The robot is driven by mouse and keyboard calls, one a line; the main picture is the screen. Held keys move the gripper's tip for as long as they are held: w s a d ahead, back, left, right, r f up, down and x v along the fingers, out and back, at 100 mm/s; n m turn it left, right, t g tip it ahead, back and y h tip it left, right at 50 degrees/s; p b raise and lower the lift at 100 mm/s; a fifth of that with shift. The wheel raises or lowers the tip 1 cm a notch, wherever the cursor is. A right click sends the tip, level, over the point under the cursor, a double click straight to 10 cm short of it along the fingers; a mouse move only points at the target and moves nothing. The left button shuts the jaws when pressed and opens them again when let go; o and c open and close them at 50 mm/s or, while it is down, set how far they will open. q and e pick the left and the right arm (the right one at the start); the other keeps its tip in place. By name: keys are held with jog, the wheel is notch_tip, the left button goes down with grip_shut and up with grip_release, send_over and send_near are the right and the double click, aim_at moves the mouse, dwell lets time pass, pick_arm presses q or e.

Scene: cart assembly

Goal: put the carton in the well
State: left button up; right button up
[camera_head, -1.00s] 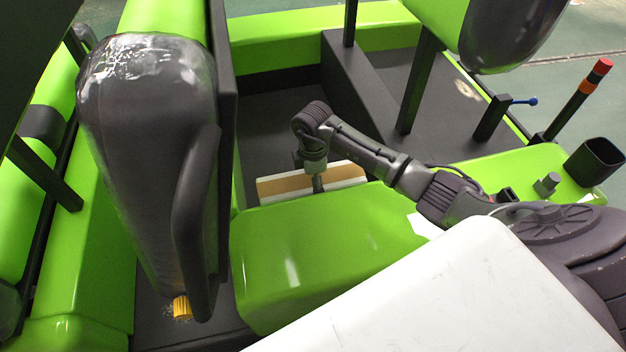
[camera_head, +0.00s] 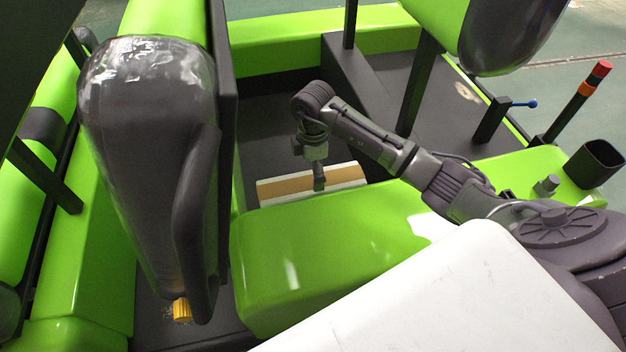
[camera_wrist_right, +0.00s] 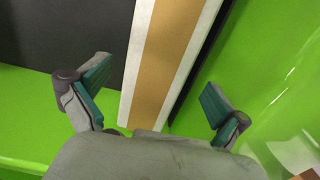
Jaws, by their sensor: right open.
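The carton (camera_head: 283,188) is white with a broad brown band. It lies in the dark-floored well (camera_head: 262,130) between the green cart walls, against the near green body panel. Its lower part is hidden by that panel. My right gripper (camera_head: 319,183) points down just over the carton in the head view. In the right wrist view the gripper (camera_wrist_right: 156,82) is open, with its two teal-padded fingers spread on either side of the carton (camera_wrist_right: 165,60). Nothing is held between them, and the carton shows a little beyond the fingers. My left gripper is not in view.
A dark seat back (camera_head: 150,150) stands to the left of the well. The green panel (camera_head: 330,250) lies on the near side. A dark post (camera_head: 420,80) and a blue-knobbed lever (camera_head: 530,103) rise to the right. Dark floor behind the carton is clear.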

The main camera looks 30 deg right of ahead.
notch_tip(320, 180, up, 6)
jog(key=shift+r, duration=0.25)
jog(key=shift+s+f, duration=0.1)
dwell(0.4)
